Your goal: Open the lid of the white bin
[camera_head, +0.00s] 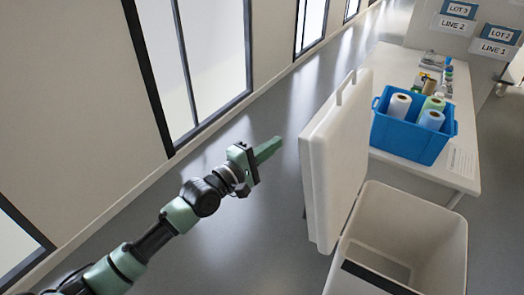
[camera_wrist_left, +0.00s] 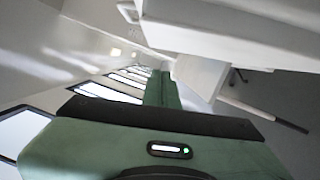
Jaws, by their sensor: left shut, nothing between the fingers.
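The white bin (camera_head: 455,240) stands at the lower right of the head view, and its inside shows empty. Its lid (camera_head: 335,150) stands up on the bin's left side, swung open, with a handle (camera_head: 346,84) at its top edge. My left gripper (camera_head: 268,150) is shut and empty, to the left of the lid and apart from it. In the left wrist view the shut fingers (camera_wrist_left: 162,90) point away from the camera, and the white lid (camera_wrist_left: 230,30) shows at the upper right. My right gripper is in neither view.
A white table (camera_head: 460,160) behind the bin holds a blue crate (camera_head: 400,142) with several rolls in it. Small items lie farther back on the table. A wall with windows (camera_head: 215,50) runs along the left. The grey floor (camera_head: 270,210) between wall and bin is clear.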

